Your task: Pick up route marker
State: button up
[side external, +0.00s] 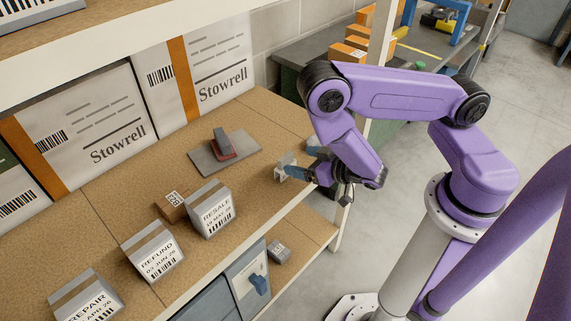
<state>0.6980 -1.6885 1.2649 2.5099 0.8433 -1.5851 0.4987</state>
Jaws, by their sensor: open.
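No thing in view carries a label naming it the route marker. A small pale grey piece (284,164) stands on the brown shelf near its front edge, by my fingertips. An upright dark grey piece with a red base (223,146) rests on a flat grey plate (206,161) farther back; I cannot tell which, if either, is the route marker. My gripper (300,162) reaches in from the right, low over the shelf, with its bluish fingers apart. The near finger overlaps the pale piece in this view; whether it touches is unclear.
Boxes marked RESALE (210,211), REFUND (153,251) and REPAIR (87,300) stand left of my gripper, with a small brown carton (172,206) behind. Large Stowrell cartons (215,60) line the back. A rack post (378,45) rises behind my arm. The shelf between plate and gripper is clear.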

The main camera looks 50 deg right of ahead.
aim_at(288, 157)
jog(key=shift+x, duration=3.4)
jog(key=c, duration=1)
